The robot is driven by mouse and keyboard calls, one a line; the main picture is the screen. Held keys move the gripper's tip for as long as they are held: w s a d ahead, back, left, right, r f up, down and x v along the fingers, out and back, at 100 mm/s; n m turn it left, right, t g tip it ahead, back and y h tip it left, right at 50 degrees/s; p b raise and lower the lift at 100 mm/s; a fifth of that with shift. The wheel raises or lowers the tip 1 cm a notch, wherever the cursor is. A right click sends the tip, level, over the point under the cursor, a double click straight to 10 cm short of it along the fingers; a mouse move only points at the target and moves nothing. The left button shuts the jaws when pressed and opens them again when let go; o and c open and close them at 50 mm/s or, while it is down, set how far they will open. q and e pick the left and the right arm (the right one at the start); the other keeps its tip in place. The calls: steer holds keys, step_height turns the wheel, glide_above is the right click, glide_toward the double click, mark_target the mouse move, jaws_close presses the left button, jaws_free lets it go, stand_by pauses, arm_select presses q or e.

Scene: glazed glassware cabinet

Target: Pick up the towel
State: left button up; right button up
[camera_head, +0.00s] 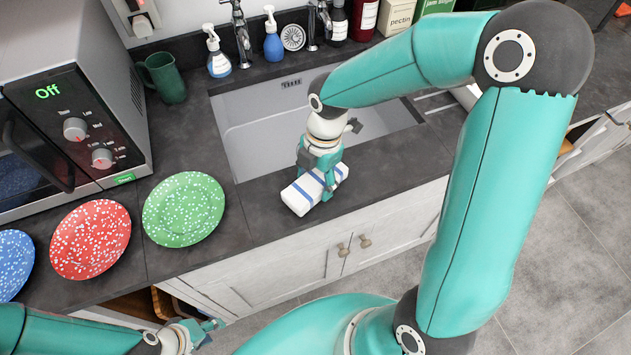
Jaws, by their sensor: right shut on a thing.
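The towel (303,196) is a small folded white cloth with blue stripes, at the counter's front strip before the sink. My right gripper (322,183) reaches down from above and is shut on the towel, its fingers covering part of it. I cannot tell whether the towel touches the counter or is slightly above it. My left gripper (213,326) is low at the bottom left, in front of the cabinets and away from the towel. Its fingers are too small to show whether they are open or shut.
The sink (247,125) lies behind the towel, with a tap (241,35) and soap bottles (217,55) at the back. Green (184,209), red (90,240) and blue plates (12,262) lie left, near a microwave (75,100). A green mug (163,78) stands beside it.

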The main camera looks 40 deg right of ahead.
mark_target(315, 180)
step_height(315, 180, up, 19)
steer(key=shift+b, duration=0.3)
